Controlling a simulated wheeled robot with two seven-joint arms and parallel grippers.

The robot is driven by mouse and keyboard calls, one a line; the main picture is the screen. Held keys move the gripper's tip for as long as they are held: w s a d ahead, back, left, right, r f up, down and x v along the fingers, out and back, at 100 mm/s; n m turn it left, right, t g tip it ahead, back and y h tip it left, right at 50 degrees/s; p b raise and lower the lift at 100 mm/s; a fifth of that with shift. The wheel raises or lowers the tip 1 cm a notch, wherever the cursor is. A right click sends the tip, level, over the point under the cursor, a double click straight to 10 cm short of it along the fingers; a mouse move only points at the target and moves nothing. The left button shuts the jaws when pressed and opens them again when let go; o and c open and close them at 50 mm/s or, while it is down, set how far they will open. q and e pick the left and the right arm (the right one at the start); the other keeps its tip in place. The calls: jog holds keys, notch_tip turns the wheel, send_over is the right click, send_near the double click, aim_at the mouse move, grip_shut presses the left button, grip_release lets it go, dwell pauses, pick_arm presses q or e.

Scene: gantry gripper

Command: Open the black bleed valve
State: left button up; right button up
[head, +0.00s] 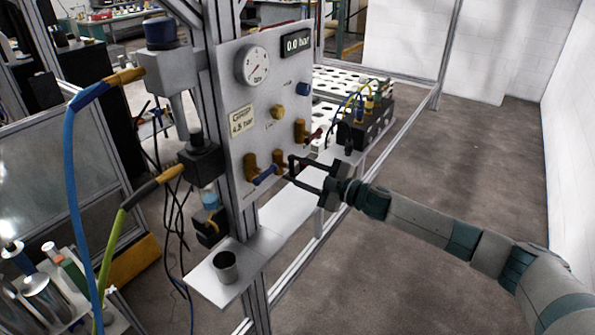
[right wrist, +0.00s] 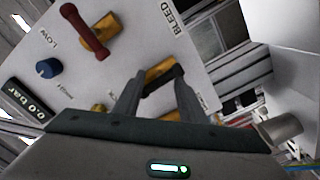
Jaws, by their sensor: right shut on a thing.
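The black bleed valve (right wrist: 168,79) is a black lever on a brass body, near the BLEED label in the right wrist view. In the head view its brass body (head: 278,159) sits low on the grey panel, mostly behind my fingers. My right gripper (head: 291,170) reaches in from the right at the panel. In the right wrist view my right gripper (right wrist: 157,82) has its two fingers on either side of the black lever, shut on it. The lever's far end is partly hidden by the fingers. My left gripper is not in view.
A red-handled valve (head: 312,136) is above right of my fingers and a blue-handled valve (head: 264,175) is to their left. The panel (head: 240,104) has a dial gauge (head: 253,65) and a 0.0 bar display (head: 297,43). A metal cup (head: 225,267) stands on the shelf below.

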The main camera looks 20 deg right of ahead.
jog(key=shift+w+d+n, duration=0.1)
jog(key=shift+d+n, duration=0.2)
jog(key=shift+n, duration=0.5)
jog(key=o, duration=1)
jog(key=shift+d, duration=0.1)
